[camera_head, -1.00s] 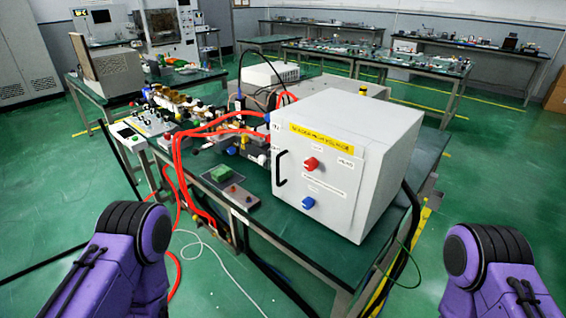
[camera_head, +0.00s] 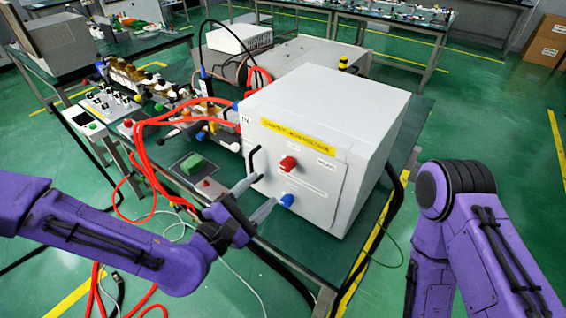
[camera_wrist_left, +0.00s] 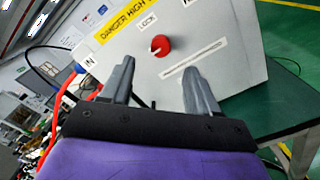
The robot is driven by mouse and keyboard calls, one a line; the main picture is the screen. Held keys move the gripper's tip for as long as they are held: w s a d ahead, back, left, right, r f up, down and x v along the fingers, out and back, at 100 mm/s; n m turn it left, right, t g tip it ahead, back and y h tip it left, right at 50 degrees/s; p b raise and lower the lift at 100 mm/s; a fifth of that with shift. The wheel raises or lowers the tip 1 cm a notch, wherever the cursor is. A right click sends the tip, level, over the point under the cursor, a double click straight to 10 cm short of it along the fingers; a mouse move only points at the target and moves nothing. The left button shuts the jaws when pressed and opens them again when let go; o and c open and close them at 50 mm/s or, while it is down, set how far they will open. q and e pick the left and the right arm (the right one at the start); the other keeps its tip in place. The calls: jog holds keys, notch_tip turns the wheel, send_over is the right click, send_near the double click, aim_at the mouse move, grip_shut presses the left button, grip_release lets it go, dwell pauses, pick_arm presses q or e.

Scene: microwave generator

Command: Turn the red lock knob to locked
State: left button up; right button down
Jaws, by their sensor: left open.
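The red lock knob (camera_head: 288,163) is on the front panel of the white cabinet (camera_head: 335,105), below a yellow danger label. It also shows in the left wrist view (camera_wrist_left: 159,45), beyond the fingertips and between them, with a white pointer mark and a "LOCK" label above it. My left gripper (camera_head: 262,197) is open and empty in front of the panel, lower than the red knob. Its fingers (camera_wrist_left: 158,85) are apart and not around the knob. The right gripper is not in view; only my right arm shows.
A blue knob (camera_head: 287,200) sits below the red one, close to a left finger. A black handle (camera_head: 254,163) is at the panel's left edge.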

aim_at(285, 168)
pick_arm(q)
jog(key=p+x, duration=0.2)
jog(key=x, duration=0.7)
jog(key=shift+w+d+f+p, duration=0.15)
jog(key=shift+w+f+p, duration=0.1)
jog(key=shift+p, duration=0.15)
jog(key=shift+w+d+f, duration=0.1)
jog(key=shift+w, duration=0.2)
jog(key=shift+s, duration=0.1)
jog(key=shift+c, duration=0.8)
jog(key=c, duration=0.9)
